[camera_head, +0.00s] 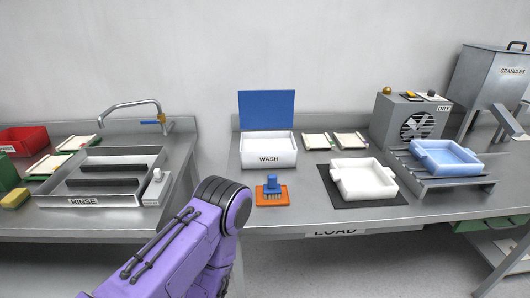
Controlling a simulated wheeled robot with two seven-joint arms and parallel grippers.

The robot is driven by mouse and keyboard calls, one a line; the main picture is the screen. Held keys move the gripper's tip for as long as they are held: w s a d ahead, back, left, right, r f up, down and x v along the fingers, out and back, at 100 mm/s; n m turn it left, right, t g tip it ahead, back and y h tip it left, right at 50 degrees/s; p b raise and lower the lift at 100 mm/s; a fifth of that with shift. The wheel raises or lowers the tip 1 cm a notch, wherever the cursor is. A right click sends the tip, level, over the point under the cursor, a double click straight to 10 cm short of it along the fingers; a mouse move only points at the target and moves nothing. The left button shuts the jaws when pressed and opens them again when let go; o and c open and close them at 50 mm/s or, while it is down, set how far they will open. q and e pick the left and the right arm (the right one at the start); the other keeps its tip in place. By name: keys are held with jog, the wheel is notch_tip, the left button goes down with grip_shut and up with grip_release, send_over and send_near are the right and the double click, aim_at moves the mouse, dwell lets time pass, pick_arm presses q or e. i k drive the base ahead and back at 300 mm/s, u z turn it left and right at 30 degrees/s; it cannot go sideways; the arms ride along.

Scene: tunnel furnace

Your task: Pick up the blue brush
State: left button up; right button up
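The blue brush (272,186) stands on an orange pad (272,199) near the front edge of the right-hand steel table, in front of the white WASH box. Its short handle points up. A purple arm link of mine comes in from the bottom left and ends in a bent joint just left of the brush. Neither gripper can be seen, and nothing is seen touching the brush.
The white WASH box (268,159) with its raised blue lid (267,110) is behind the brush. A white tray (363,181) lies on a dark mat (334,191) to the right. A blue tray (446,157) sits on a rack by the DRY fan unit (409,107). The RINSE sink (161,157) is left.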

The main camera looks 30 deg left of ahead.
aim_at(274, 190)
jog(key=z, duration=1.95)
jog(key=k, duration=0.95)
jog(key=u, duration=2)
jog(key=i, duration=0.3)
jog(key=z, duration=0.15)
